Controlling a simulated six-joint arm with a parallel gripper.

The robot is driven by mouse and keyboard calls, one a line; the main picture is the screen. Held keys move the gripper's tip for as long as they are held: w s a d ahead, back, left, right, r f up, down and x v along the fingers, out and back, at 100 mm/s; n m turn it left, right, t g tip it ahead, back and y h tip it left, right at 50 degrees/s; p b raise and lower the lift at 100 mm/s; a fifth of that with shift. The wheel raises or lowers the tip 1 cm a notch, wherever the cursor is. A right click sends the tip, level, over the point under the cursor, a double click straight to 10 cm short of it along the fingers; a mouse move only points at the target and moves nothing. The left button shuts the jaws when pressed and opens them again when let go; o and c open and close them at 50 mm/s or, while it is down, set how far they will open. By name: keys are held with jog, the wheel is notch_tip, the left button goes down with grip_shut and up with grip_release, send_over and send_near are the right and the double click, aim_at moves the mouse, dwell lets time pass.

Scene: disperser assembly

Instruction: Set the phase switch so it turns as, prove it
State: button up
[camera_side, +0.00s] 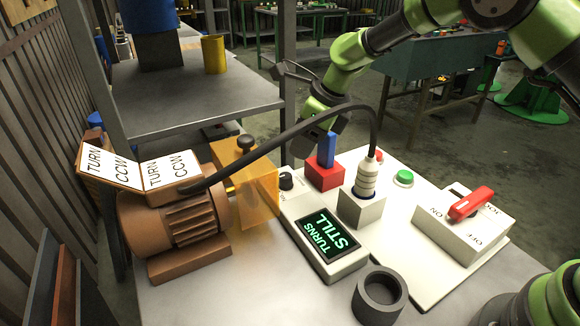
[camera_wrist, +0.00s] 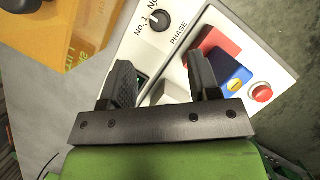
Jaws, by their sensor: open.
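The phase switch is a black round knob (camera_side: 286,180) on the white panel, beside the display. In the wrist view the knob (camera_wrist: 160,20) lies beyond my fingertips, with "No. 1" and "PHASE" printed near it; its exact setting is hard to read. My gripper (camera_wrist: 165,80) is open and empty, and in the side view (camera_side: 316,140) it hangs behind the red block, partly hidden. The copper-brown motor (camera_side: 190,222) carries a folded card (camera_side: 168,170) reading "TURN CCW". The display (camera_side: 330,235) reads "TURNS STILL".
A red block with a blue upright piece (camera_side: 326,150) stands close to my gripper. A green button (camera_side: 403,178), a red-lever ON/OFF/JOG box (camera_side: 470,205), a dark cup (camera_side: 379,295) and an orange clear guard (camera_side: 255,190) surround the panel.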

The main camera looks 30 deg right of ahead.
aim_at(286, 175)
jog(key=shift+n, duration=0.3)
jog(key=x, duration=1)
jog(key=shift+r, duration=0.1)
